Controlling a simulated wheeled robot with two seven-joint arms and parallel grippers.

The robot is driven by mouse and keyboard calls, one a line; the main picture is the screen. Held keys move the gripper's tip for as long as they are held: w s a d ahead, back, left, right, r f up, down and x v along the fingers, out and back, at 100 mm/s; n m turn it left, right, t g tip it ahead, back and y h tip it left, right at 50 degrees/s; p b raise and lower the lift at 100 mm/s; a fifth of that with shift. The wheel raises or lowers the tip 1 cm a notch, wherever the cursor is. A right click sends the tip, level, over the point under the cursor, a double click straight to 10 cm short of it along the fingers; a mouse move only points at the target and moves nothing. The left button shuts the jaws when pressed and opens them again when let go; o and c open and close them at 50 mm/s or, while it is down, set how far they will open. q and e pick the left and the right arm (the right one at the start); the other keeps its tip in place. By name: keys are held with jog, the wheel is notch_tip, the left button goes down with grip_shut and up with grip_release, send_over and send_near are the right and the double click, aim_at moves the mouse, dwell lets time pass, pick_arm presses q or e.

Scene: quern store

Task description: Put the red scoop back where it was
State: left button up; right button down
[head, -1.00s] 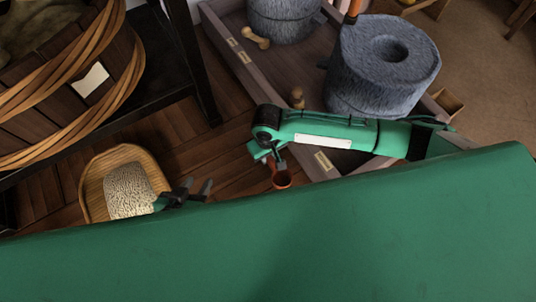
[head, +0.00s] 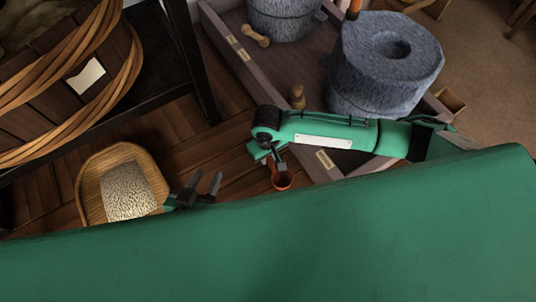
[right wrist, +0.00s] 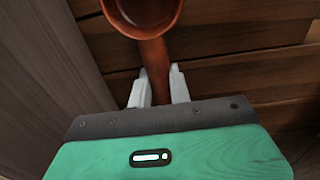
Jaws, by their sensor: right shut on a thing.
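The red scoop (head: 282,181) hangs in my right gripper (head: 277,163), over the floor just left of the wooden tray's front corner. In the right wrist view the scoop's bowl (right wrist: 143,12) is at the top, and its handle runs down between the pale fingers of my right gripper (right wrist: 158,84), which are shut on it. My left gripper (head: 206,179) is beside the right edge of the woven basket, with its two dark fingers apart and nothing seen between them.
A wooden tray (head: 221,38) holds grey millstones (head: 372,85) and small wooden pieces (head: 256,36). The woven basket (head: 91,186) holds pale grain. A large wooden tub (head: 118,66) stands on a dark stand at upper left. Plank floor (head: 236,126) lies bare between.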

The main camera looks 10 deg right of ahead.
jog(key=shift+f, duration=0.5)
jog(key=c, duration=1.2)
grip_release()
